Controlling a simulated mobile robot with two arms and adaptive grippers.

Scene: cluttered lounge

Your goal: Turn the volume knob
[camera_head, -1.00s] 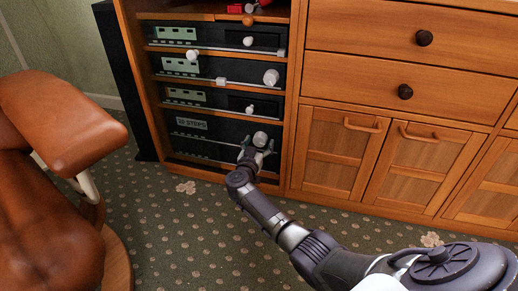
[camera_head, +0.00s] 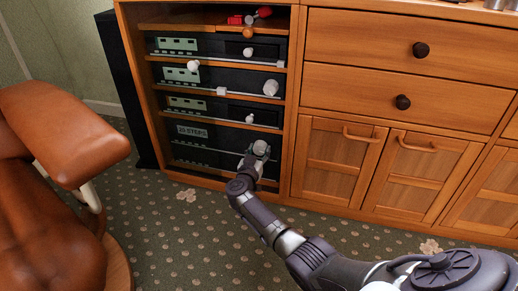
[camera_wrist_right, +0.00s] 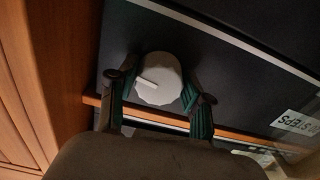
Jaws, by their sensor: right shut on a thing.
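The volume knob (camera_wrist_right: 160,77) is a round, pale grey knob with a pointer mark, on the dark front of the bottom audio unit (camera_head: 196,150). That unit has a small display with "STEPS" on it. My right gripper (camera_head: 259,153) is at this knob and partly covers it in the head view. In the right wrist view, the green-padded fingers of my right gripper (camera_wrist_right: 160,92) stand on either side of the knob, shut on it. My left gripper is not in view.
Several other dark units with pale knobs (camera_head: 270,88) sit on shelves above. A wooden cabinet (camera_head: 335,160) with drawers and doors stands to the right. A brown leather chair (camera_head: 50,130) is at the left. Patterned carpet (camera_head: 185,235) lies open between them.

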